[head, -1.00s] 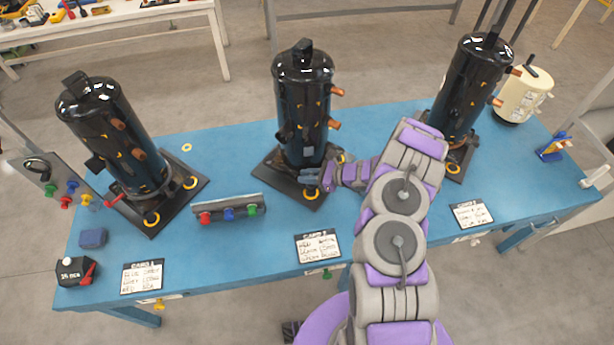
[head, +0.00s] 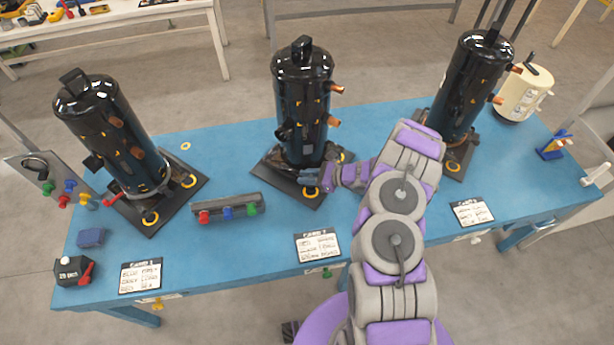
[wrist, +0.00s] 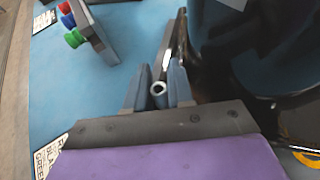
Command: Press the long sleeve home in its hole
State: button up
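My gripper (head: 318,178) is low at the front of the middle black compressor (head: 303,105), beside its dark base plate (head: 290,187). The sleeve's far part and the hole are hidden or too small to make out. In the head view the sleeve cannot be made out at the fingertips.
Black compressors stand left (head: 110,135) and right (head: 470,85). A rack with red, blue and green plugs (head: 228,208) lies left of my gripper. A card (head: 318,246) lies in front. The blue table (head: 240,255) is clear around the rack.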

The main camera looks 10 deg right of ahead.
jog(key=o, duration=0.4)
jog(key=p+v, duration=0.3)
jog(key=v, duration=1.4)
jog(key=shift+d+r, duration=0.1)
jog(key=shift+d, duration=0.05)
